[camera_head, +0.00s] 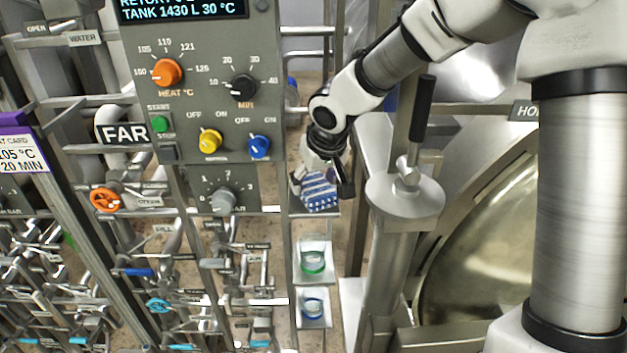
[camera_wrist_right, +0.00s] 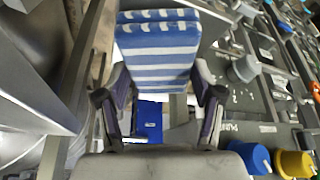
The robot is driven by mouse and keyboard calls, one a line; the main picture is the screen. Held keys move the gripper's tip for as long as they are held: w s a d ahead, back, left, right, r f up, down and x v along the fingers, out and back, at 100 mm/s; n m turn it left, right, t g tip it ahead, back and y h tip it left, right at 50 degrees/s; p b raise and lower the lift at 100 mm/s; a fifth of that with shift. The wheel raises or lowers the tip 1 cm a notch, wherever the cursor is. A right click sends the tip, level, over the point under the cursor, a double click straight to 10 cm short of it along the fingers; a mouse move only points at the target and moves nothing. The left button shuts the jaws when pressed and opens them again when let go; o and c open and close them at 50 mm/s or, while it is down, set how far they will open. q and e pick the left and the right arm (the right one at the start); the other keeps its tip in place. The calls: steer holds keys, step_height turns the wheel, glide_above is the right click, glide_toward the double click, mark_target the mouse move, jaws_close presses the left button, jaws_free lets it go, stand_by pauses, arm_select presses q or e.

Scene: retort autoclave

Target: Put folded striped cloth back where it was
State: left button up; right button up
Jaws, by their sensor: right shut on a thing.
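The folded striped cloth (camera_head: 320,192), blue and white, is at my right gripper (camera_head: 322,182) in the head view, beside the right edge of the control panel. In the right wrist view the cloth (camera_wrist_right: 158,52) lies between the fingers of my right gripper (camera_wrist_right: 160,95), which is shut on it. In the head view the cloth is near a small grey shelf (camera_head: 327,211); I cannot tell whether it touches it. The gripper hides part of the cloth. My left gripper is not in view.
Below the cloth, two small shelves hold a green-ringed jar (camera_head: 313,262) and a blue-ringed jar (camera_head: 313,304). The control panel (camera_head: 205,100) with knobs stands left. A post with a black-handled lever (camera_head: 422,110) and the round vessel door (camera_head: 480,240) stand right.

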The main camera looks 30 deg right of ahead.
mark_target(319, 189)
steer(key=o, duration=1)
steer(key=shift+w+d+f, duration=0.1)
steer(key=shift+d+f, duration=0.05)
steer(key=shift+o, duration=1)
steer(key=shift+w+f, duration=0.1)
steer(key=shift+w, duration=0.15)
steer(key=shift+s, duration=0.15)
steer(key=shift+r+p, duration=0.3)
steer(key=shift+r, duration=0.1)
steer(key=v, duration=0.7)
steer(key=shift+r+p, duration=0.25)
steer(key=shift+p, duration=0.1)
steer(key=p+v, duration=0.4)
steer(key=p, duration=0.2)
steer(key=shift+s+r, duration=0.1)
steer(key=shift+r, duration=0.05)
